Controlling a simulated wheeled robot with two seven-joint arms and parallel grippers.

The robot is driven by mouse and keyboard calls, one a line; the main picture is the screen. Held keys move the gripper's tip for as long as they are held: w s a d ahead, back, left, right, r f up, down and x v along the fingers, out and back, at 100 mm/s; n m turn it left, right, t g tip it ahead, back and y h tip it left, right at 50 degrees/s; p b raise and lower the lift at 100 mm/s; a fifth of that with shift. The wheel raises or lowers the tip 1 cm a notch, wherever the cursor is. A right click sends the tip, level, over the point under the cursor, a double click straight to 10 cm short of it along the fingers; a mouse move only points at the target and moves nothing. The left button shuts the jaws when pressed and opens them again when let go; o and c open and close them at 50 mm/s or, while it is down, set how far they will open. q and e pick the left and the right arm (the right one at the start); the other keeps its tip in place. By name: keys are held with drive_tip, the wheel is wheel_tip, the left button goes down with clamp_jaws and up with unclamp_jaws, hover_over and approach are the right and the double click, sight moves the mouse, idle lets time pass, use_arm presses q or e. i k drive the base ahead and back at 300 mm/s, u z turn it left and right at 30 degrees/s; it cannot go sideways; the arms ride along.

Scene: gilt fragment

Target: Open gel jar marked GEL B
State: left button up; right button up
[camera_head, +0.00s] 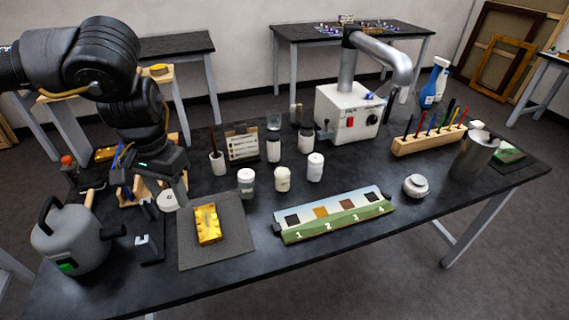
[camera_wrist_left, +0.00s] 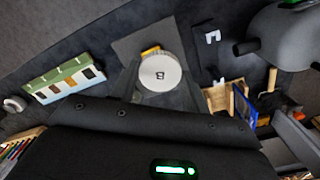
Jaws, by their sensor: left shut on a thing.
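A round white lid (camera_wrist_left: 160,74) with a dark letter B on its top sits between the fingers of my left gripper (camera_wrist_left: 160,88) in the left wrist view. In the head view my left gripper (camera_head: 168,192) is shut on this pale lid (camera_head: 168,203), left of the grey mat. No jar body shows clearly under it. A jar with a greyish top (camera_head: 246,183), a cream jar (camera_head: 282,179) and a white-capped jar (camera_head: 315,167) stand at mid table; their labels are too small to read. My right gripper is in neither view.
A gold fragment (camera_head: 208,224) lies on the grey mat (camera_head: 236,246). A numbered swatch strip (camera_head: 333,213) lies to the right. A grey kettle-like vessel (camera_head: 72,240) stands at the left front. A white machine (camera_head: 345,112) stands at the back. The right front tabletop is clear.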

sight(282, 173)
drive_tip(key=k, duration=1.25)
drive_tip(key=z, duration=0.4)
drive_tip(key=i, duration=0.45)
drive_tip(key=z, duration=0.85)
drive_tip(key=i, duration=1.35)
drive_tip(key=u, duration=0.6)
drive_tip(key=i, duration=0.55)
